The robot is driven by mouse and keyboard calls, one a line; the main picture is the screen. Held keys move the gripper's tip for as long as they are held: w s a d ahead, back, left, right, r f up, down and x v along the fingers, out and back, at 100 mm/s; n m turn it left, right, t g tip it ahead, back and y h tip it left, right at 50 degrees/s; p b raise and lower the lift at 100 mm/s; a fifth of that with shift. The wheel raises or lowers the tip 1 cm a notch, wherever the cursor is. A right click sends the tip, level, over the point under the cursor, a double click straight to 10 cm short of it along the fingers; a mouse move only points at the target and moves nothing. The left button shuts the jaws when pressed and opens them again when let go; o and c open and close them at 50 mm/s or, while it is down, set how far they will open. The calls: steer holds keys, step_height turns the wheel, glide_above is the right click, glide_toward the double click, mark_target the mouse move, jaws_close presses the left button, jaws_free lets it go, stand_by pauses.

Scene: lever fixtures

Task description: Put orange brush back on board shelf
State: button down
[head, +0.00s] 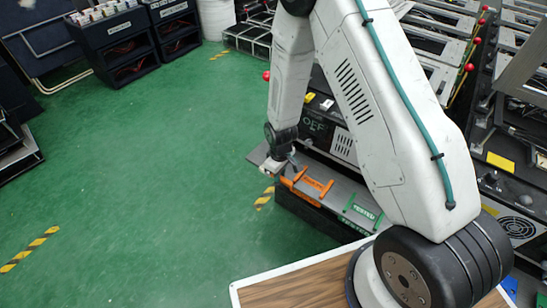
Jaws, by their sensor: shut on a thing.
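My gripper (270,167) is at the left end of the grey shelf (335,192), just left of the orange holder (313,184). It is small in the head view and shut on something. A hint of orange shows at its tip, which fits the orange brush, but the brush's shape is too small to make out. The orange holder has two raised orange ends with an orange label between them. I cannot tell whether the held thing touches the shelf.
A green holder (362,212) sits on the shelf right of the orange one. A dark fixture with an "OFF" panel (314,125) stands behind. Black cabinets (112,40) stand at the back left.

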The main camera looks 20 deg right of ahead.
steer(key=w, duration=0.3)
steer(key=w+d, duration=0.1)
steer(key=w, duration=0.3)
steer(key=w+d+f, duration=0.1)
steer(key=w, duration=0.3)
steer(key=shift+w, duration=0.2)
steer(key=f, duration=0.3)
steer(key=shift+w+d+f, duration=0.1)
steer(key=shift+w+f, duration=0.05)
steer(key=shift+w, duration=0.15)
steer(key=c, duration=1.3)
jaws_free()
steer(key=shift+c, duration=0.2)
steer(key=shift+f, duration=0.1)
